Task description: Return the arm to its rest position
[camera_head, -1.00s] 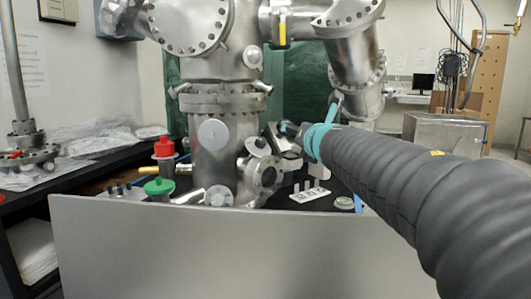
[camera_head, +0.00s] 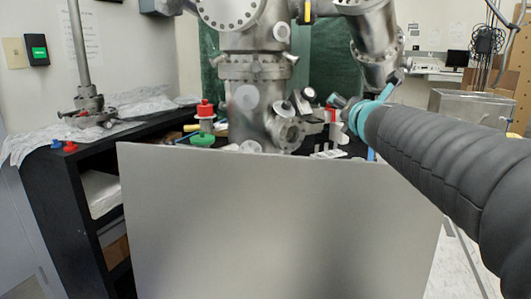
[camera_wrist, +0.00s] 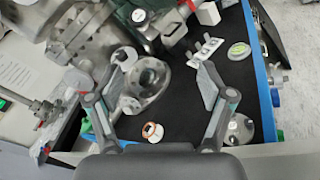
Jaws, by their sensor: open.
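My gripper (camera_wrist: 160,88) is open and empty in the wrist view. Its two fingers stand wide apart above a black bench top. A round steel flange (camera_wrist: 148,82) shows between the fingers, and I cannot tell how far below them it is. In the head view my arm (camera_head: 440,150), in a grey ribbed sleeve with a teal band, reaches in from the right toward the steel vacuum chamber (camera_head: 248,125). The gripper end is small there and partly lost among the chamber parts.
A grey panel (camera_head: 280,220) stands in front of the bench. A white rack with pegs (camera_wrist: 206,50) and a copper-coloured ring (camera_wrist: 153,131) lie on the bench top. Red (camera_head: 205,108) and green (camera_head: 202,140) capped parts stand left of the chamber. Open floor shows at the right.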

